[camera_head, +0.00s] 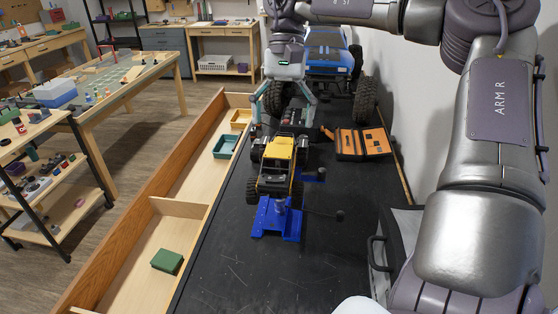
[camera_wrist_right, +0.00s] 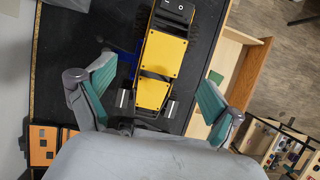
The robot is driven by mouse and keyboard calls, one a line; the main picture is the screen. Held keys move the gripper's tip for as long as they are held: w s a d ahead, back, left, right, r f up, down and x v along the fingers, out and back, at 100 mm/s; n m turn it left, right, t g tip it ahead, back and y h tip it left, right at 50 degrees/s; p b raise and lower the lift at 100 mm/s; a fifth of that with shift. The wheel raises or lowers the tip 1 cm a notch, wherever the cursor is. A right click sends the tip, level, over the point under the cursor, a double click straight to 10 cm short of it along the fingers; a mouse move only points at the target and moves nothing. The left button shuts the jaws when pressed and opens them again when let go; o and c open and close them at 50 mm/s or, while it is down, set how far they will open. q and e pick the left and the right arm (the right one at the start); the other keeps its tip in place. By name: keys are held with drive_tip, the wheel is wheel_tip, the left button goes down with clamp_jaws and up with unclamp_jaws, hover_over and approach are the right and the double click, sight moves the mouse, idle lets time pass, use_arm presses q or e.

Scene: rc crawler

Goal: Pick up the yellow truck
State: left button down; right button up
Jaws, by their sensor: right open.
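The yellow truck (camera_head: 279,150), with black parts and wheels, sits on a blue stand (camera_head: 277,219) on the black bench top. My right gripper (camera_head: 287,108) hangs just behind the truck in the head view, pointing down, open and empty. In the right wrist view the yellow truck (camera_wrist_right: 163,68) lies lengthwise between the two spread, green-padded fingers of my right gripper (camera_wrist_right: 146,90). Both fingers look apart from it; their height above it is hard to tell. My left gripper is not in view.
A big blue truck (camera_head: 329,60) stands behind my right gripper. An open orange case (camera_head: 362,143) lies to the right. A side tray (camera_head: 180,208) along the left holds a green box (camera_head: 167,261), a teal bin (camera_head: 225,146) and a yellow bin (camera_head: 241,118). The front bench top is mostly clear.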

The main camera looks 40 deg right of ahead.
sight(280, 147)
drive_tip(key=x, duration=0.2)
drive_tip(key=shift+w+d+f, duration=0.1)
drive_tip(key=shift+f, duration=0.35)
drive_tip(key=shift+w+f+p, duration=0.1)
drive_tip(key=shift+f+p, duration=0.35)
drive_tip(key=shift+f, duration=0.15)
drive_tip(key=shift+s+a+f+p, duration=0.6)
drive_tip(key=shift+a+p, duration=0.1)
drive_tip(key=shift+p, duration=0.35)
drive_tip(key=shift+p+x, duration=0.4)
drive_tip(key=shift+x, duration=0.8)
drive_tip(key=shift+a+f, duration=0.1)
drive_tip(key=shift+f, duration=0.35)
drive_tip(key=c, duration=0.9)
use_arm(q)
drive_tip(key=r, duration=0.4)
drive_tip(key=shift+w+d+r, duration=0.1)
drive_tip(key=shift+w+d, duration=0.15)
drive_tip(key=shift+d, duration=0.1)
use_arm(e)
drive_tip(key=c, duration=0.7)
